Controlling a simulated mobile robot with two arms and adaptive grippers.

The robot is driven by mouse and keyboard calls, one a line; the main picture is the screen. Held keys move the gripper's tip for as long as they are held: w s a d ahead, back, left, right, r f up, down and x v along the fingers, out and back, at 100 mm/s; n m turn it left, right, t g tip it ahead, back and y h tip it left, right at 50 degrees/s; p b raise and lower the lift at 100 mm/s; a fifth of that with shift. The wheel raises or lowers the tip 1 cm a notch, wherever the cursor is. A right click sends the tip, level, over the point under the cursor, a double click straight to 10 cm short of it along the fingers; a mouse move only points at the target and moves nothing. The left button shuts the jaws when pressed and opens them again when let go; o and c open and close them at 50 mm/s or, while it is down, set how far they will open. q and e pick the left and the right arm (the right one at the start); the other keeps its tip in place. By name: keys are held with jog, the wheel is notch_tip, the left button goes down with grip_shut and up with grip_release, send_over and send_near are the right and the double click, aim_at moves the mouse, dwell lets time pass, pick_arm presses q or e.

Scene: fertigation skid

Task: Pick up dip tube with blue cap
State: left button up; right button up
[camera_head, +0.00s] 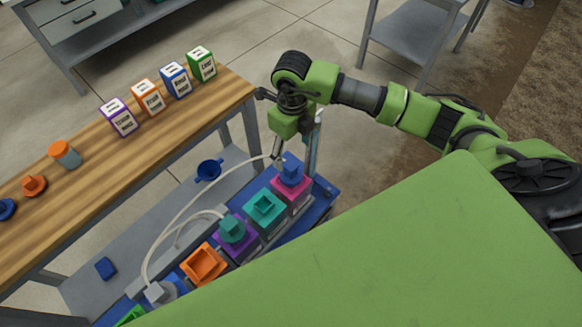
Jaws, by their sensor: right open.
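A blue square cap (291,169) sits on a pink container at the right end of the row on a blue tray (327,197). Any tube below the cap is hidden. My right gripper (283,152) points down just above and beside this cap, open. Its fingers are small and partly hidden, and I cannot tell whether they touch the cap. A thin white hose (194,197) arcs from the grey-white fitting at the near end of the row up to near the gripper. My left gripper is not in view.
A teal-capped container (264,207), a purple one (234,237) and an orange one (204,264) stand close together. A blue funnel (208,170) lies on the lower grey shelf. Several labelled boxes stand on the wooden bench (190,112). My green body hides the lower right.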

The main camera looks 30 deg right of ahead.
aim_at(291, 176)
jog(key=f+b, duration=0.4)
jog(key=f, duration=0.2)
jog(key=f+b, duration=0.4)
jog(key=f, duration=0.3)
jog(key=shift+a+f+b, duration=0.2)
jog(key=shift+f+b, duration=0.1)
jog(key=shift+r, duration=0.15)
jog(key=shift+s, duration=0.1)
jog(key=c, duration=1.3)
